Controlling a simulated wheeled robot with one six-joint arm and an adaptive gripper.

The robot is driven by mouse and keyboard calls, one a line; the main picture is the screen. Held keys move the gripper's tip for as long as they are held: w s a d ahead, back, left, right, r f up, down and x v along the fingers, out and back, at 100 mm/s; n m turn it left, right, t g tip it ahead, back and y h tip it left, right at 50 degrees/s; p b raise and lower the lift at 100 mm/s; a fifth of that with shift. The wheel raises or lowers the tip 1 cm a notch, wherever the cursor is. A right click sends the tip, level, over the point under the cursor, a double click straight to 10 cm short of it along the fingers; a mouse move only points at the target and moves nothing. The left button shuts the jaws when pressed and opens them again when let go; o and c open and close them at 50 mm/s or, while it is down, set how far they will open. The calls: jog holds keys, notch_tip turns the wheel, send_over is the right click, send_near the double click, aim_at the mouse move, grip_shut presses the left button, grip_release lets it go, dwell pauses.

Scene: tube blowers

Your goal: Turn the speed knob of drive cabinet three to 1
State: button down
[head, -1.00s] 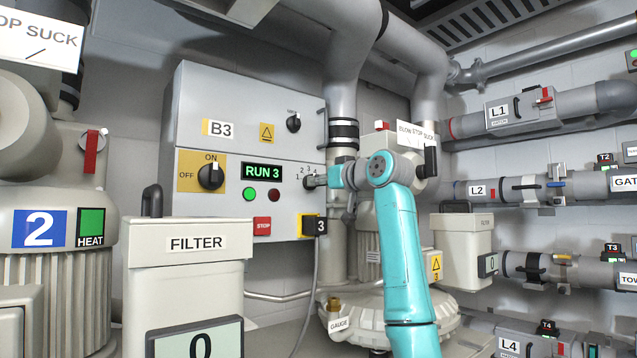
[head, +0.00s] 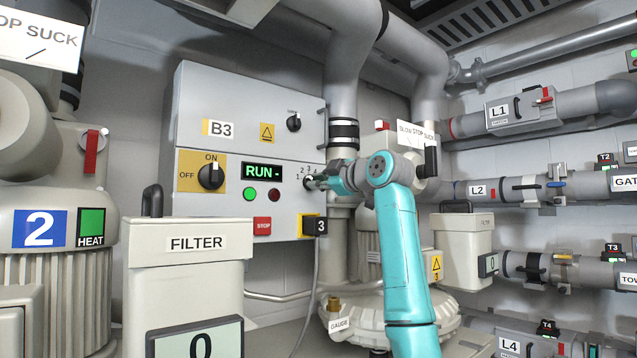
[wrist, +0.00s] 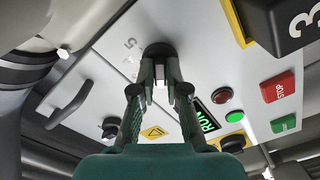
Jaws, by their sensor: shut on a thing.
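Drive cabinet B3 (head: 230,100) is the grey box on the wall, with a yellow-backed main switch (head: 211,176) pointing up at ON. Its display (head: 262,171) reads "RUN -". The black speed knob (head: 308,183) is at the cabinet's right edge, among small scale numbers. My gripper (head: 319,183) reaches it from the right. In the wrist view, my gripper (wrist: 161,78) is shut on the speed knob (wrist: 158,49), one finger on each side of it. The fingers partly hide the knob, and I cannot read its exact pointer position.
Below the display are a green lamp (head: 250,194), a red lamp (head: 274,194) and a red STOP button (head: 262,226). A black plug marked 3 (head: 316,226) sticks out just below my gripper. A filter box (head: 190,260) stands in front at left.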

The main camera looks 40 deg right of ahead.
jog(key=shift+n, duration=1.4)
jog(key=c, duration=1.2)
grip_release()
jog(key=shift+s, duration=0.1)
jog(key=s, duration=1.1)
jog(key=shift+s+d, duration=0.2)
jog(key=shift+s, duration=0.2)
